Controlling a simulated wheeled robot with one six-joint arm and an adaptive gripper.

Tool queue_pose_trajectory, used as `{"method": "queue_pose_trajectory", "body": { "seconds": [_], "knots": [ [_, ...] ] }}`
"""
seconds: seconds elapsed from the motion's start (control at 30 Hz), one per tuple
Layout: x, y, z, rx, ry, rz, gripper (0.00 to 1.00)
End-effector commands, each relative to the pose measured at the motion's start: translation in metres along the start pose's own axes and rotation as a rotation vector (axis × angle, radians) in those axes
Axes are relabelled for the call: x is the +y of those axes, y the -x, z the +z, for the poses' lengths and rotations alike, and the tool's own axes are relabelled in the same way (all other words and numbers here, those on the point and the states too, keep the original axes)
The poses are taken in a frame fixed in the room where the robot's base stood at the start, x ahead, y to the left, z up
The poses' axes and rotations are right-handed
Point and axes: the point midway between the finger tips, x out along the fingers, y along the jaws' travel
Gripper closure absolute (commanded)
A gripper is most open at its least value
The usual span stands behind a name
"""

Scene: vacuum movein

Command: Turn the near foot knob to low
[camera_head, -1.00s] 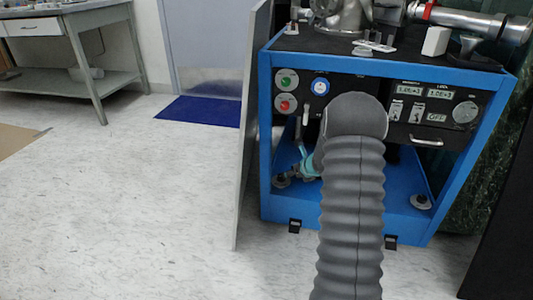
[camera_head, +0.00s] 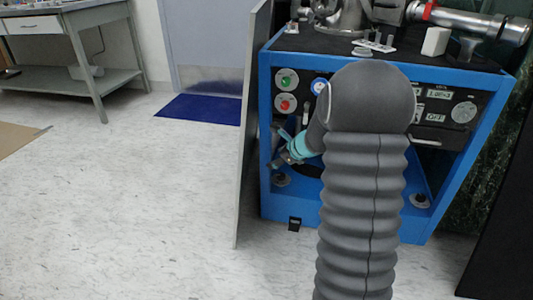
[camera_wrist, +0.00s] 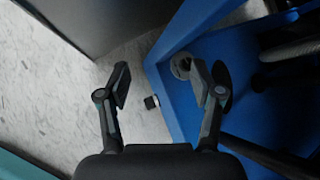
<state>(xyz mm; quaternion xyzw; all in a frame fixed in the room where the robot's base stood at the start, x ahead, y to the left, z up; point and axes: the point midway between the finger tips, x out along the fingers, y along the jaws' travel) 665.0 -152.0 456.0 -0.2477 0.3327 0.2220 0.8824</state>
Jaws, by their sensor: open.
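A round grey foot knob (camera_head: 281,180) sits low at the front left corner of the blue cart frame (camera_head: 264,170). A second foot knob (camera_head: 420,201) is at the right; I cannot tell which is the near one. In the wrist view a grey knob (camera_wrist: 181,66) lies on the blue frame, partly hidden by the right finger, with a dark disc beside it. My gripper (camera_wrist: 160,70) is open and empty, its fingers spread above the frame's edge. The knobs' settings are unreadable.
A grey upright panel (camera_head: 249,130) stands close along the cart's left side. A small black block (camera_head: 295,224) is at the frame's bottom edge. Buttons and displays fill the cart's front panel (camera_head: 300,92).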

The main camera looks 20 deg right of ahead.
Motion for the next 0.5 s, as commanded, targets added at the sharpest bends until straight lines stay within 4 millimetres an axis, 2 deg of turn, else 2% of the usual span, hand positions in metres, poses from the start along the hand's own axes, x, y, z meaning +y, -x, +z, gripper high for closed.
{"method": "queue_pose_trajectory", "body": {
  "seconds": [0.2,0.5],
  "knots": [
    [0.019,0.022,0.025,-0.011,0.152,0.031,0.34],
    [0.041,0.044,0.046,-0.019,0.312,0.063,0.34]
  ]
}}
